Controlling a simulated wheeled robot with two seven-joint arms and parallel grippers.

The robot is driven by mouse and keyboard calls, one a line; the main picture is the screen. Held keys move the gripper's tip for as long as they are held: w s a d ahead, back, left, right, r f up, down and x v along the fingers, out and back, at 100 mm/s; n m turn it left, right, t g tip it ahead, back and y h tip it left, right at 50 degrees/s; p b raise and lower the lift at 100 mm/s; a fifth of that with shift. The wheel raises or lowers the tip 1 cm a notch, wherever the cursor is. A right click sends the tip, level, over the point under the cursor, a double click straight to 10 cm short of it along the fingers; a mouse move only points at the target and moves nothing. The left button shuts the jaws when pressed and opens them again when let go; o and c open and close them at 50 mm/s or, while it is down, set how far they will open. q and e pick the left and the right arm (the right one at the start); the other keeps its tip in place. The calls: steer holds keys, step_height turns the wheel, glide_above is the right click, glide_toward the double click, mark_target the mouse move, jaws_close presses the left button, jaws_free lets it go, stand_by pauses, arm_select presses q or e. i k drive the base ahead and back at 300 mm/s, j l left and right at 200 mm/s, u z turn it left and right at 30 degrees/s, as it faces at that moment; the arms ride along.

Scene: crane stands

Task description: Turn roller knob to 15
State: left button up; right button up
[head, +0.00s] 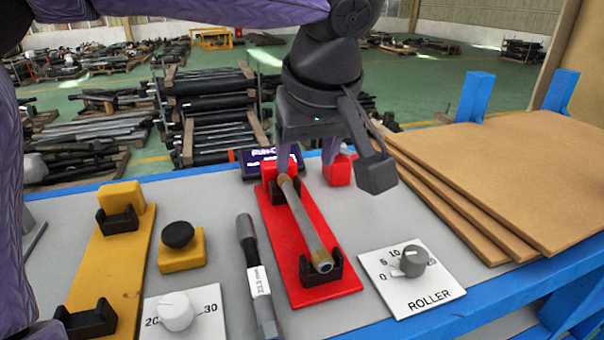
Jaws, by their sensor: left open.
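The roller knob (413,261) is a dark grey round knob on a white plate (430,298) marked ROLLER, at the lower right of the head view. The numbers 0, 5 and 10 show on its left and upper side; the marks to the right are partly hidden by the knob. A light mark shows on the knob's left side, but its exact setting is too small to read. My left gripper (334,168) is open and empty, above and to the upper left of the knob, apart from it. My right gripper is not in view.
A red stand (339,285) holds a metal rod left of the roller plate. A marked dark bar (259,283), a white knob (176,312), a black button (178,235) and a yellow stand (120,262) lie further left. Brown boards (510,170) are stacked at right.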

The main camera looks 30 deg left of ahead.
mark_target(414, 259)
steer(key=k+l, duration=1.15)
steer(key=k, duration=0.15)
